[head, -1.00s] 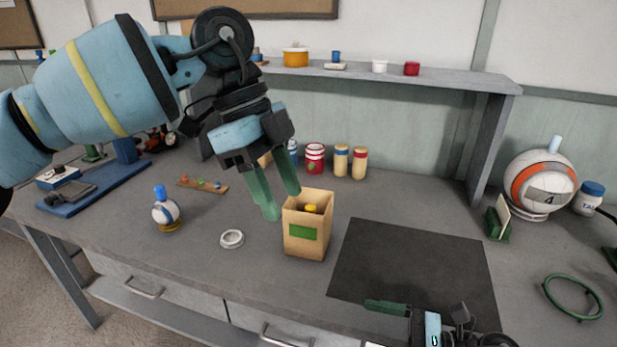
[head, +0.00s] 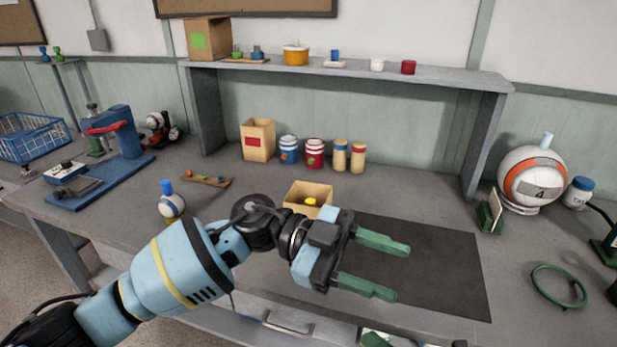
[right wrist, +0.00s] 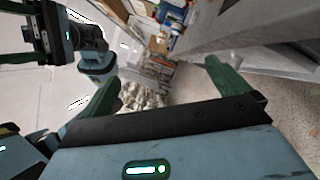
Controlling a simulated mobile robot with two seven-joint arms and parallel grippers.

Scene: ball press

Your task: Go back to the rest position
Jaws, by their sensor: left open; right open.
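My left gripper (head: 385,268) is open and empty in the head view. Its green fingers point right, over the dark mat (head: 440,262) on the bench. My right gripper is barely in the head view, low at the bottom edge (head: 375,340). In the right wrist view my right gripper (right wrist: 160,85) is open with nothing between its green fingers. Behind them are floor and blurred clutter.
A ball with a blue cap (head: 172,205) stands left of my left arm. A blue press (head: 122,145) is at the back left. Jars (head: 314,153) line the back under a shelf (head: 400,75). A numbered ball (head: 533,178) and green ring (head: 558,287) are at the right.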

